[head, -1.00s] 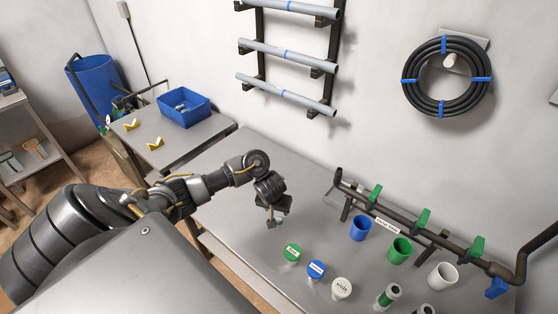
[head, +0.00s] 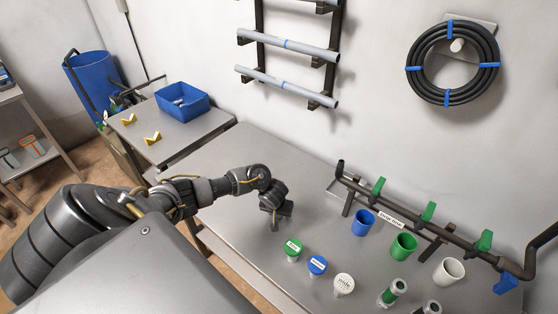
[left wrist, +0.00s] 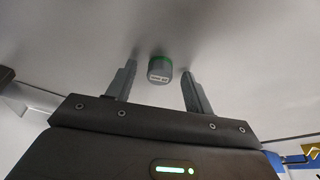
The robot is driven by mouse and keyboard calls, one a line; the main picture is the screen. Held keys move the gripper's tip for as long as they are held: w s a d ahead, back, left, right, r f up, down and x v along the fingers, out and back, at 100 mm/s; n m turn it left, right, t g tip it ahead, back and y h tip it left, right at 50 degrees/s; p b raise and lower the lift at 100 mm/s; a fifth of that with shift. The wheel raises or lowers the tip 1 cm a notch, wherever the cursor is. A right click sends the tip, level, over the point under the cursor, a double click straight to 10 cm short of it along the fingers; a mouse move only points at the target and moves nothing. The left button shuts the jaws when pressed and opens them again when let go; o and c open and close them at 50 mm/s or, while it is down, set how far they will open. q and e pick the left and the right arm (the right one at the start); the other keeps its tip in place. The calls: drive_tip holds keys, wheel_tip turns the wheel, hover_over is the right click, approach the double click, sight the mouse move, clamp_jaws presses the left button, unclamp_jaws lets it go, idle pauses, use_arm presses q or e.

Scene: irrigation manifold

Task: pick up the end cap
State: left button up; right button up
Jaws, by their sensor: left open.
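Three small labelled caps stand in a row on the grey table: one green-topped (head: 292,248), one blue-topped (head: 317,265) and one white-topped (head: 343,283). Which one the task calls the end cap I cannot tell from the labels. My left gripper (head: 275,223) is open and empty, above the table just behind and left of the green-topped cap. In the left wrist view, a small grey cylinder with a green rim and a white label (left wrist: 160,70) shows beyond the gap between the two fingertips (left wrist: 157,78), not touching either. My right gripper is not in view.
Blue (head: 363,222), green (head: 403,246) and white (head: 448,271) cups stand behind the caps, before the dark manifold pipe (head: 410,221) with green valves. Green-banded fittings (head: 392,292) stand at the front right. The table left of my gripper is clear.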

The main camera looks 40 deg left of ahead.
use_arm(q)
drive_tip(key=shift+r, duration=0.1)
clamp_jaws()
idle(0.3)
